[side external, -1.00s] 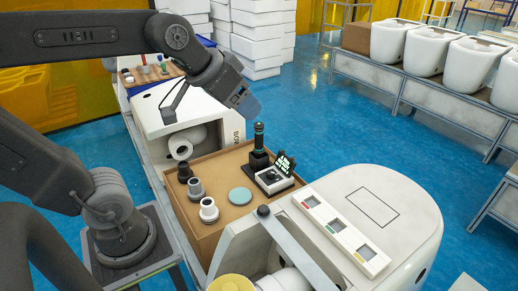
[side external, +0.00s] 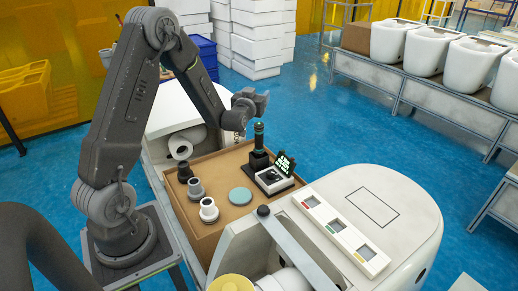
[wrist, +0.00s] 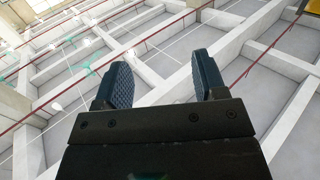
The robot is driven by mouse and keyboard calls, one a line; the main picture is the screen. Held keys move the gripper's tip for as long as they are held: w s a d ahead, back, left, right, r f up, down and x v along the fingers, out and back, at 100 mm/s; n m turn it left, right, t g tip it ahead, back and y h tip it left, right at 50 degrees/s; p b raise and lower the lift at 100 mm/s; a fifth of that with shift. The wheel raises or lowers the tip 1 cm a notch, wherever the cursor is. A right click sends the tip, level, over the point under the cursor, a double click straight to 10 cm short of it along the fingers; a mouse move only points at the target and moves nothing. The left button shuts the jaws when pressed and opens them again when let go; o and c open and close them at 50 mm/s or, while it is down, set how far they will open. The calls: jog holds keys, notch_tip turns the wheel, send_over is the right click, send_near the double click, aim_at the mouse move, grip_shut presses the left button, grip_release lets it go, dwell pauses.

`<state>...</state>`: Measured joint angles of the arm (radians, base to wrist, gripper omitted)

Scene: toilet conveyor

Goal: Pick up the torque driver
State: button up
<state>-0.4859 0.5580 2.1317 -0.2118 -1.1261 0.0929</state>
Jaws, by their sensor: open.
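The torque driver (side external: 259,135) is a dark upright tool with teal bands. It stands in a black holder (side external: 259,161) at the back of the brown tray (side external: 222,221). That view looks up at the ceiling structure, so the driver does not show there.
Several small cylindrical parts (side external: 208,209), a teal disc (side external: 240,196) and a small device with a lit display (side external: 274,178) share the tray. White toilet bodies (side external: 374,211) flank the tray.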

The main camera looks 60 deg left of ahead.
aim_at(258, 146)
notch_tip(258, 146, down, 17)
jog(key=shift+r, duration=0.15)
notch_tip(258, 146, down, 4)
jog(key=shift+f, duration=0.1)
jog(key=shift+x, duration=1.1)
jog(key=shift+w+a, duration=0.2)
jog(key=shift+w, duration=0.2)
jog(key=c, duration=1.1)
